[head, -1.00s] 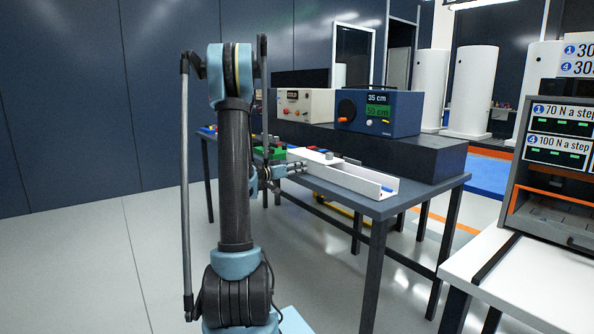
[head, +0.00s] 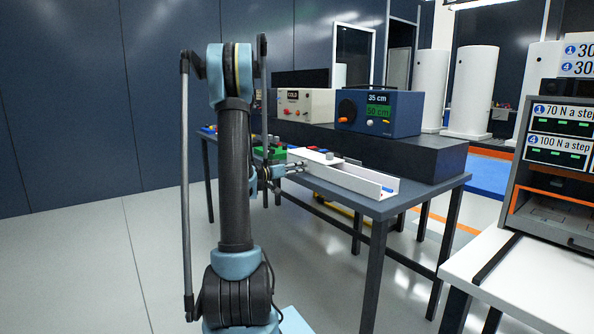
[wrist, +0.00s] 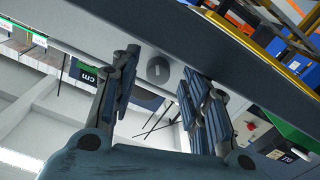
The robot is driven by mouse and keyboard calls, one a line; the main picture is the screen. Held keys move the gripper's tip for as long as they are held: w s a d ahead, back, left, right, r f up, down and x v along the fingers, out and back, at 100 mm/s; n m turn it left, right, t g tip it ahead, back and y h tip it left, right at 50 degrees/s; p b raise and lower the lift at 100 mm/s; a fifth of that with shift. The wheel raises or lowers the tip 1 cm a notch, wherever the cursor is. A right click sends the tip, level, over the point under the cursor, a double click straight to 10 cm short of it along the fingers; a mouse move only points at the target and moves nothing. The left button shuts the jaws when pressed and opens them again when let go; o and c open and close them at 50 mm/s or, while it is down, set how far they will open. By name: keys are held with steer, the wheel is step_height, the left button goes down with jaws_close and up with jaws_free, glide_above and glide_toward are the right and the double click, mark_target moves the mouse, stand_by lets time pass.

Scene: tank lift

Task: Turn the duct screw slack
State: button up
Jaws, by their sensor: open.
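The white duct (head: 355,180) lies along the front of the dark table in the head view. In the wrist view, the duct (wrist: 205,58) runs diagonally across the picture. A round grey screw head (wrist: 158,70) with a slot sits on its face. My gripper (wrist: 157,78) is open, with one finger left of the screw and the other right of it. Both fingers look clear of the screw. In the head view my gripper (head: 295,168) is at the near side of the duct, partly hidden by my arm.
A blue box (head: 390,113) reading 35 cm and 50 cm stands on the dark raised block (head: 420,150) behind the duct. A white box (head: 305,105) with knobs is left of it. A green item (head: 262,153) lies at the duct's left. Open floor lies left of the table.

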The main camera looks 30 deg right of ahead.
steer(key=a, duration=1.1)
steer(key=shift+s+a, duration=0.35)
steer(key=shift+f, duration=0.1)
